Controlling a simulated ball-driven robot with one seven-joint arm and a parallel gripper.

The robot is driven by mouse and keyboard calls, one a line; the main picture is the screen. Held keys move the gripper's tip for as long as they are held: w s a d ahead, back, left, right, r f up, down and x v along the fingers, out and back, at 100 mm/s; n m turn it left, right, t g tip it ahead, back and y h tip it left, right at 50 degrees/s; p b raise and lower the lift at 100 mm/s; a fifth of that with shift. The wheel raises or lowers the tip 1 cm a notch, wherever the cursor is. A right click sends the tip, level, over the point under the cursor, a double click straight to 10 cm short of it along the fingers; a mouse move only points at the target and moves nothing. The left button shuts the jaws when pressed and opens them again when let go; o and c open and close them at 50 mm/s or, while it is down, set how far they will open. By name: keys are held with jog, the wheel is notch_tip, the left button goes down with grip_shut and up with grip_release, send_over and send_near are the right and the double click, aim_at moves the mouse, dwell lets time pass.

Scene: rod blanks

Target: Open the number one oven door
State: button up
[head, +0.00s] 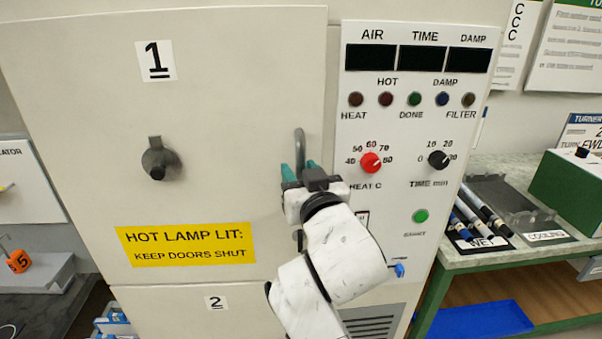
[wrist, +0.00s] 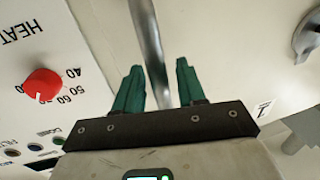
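The number one oven door (head: 90,90) is the large pale panel marked 1, and it looks shut. Its handle (head: 300,142) is an upright grey bar near the door's right edge. My gripper (head: 299,168) is at the handle, with its teal fingers either side of the bar. In the wrist view the handle (wrist: 148,40) runs between the fingertips of my gripper (wrist: 158,67), with a gap visible on each side. The fingers are open and not closed on the bar. My gripper hides the handle's middle in the head view.
A control panel (head: 395,205) with knobs and lamps is right of the door. A round black-tipped fitting (head: 158,160) sticks out of the door. Door two (head: 170,305) lies below. A bench (head: 490,160) with rods and a green box (head: 570,178) stands at right.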

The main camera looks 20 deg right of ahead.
grip_shut()
dwell(0.4)
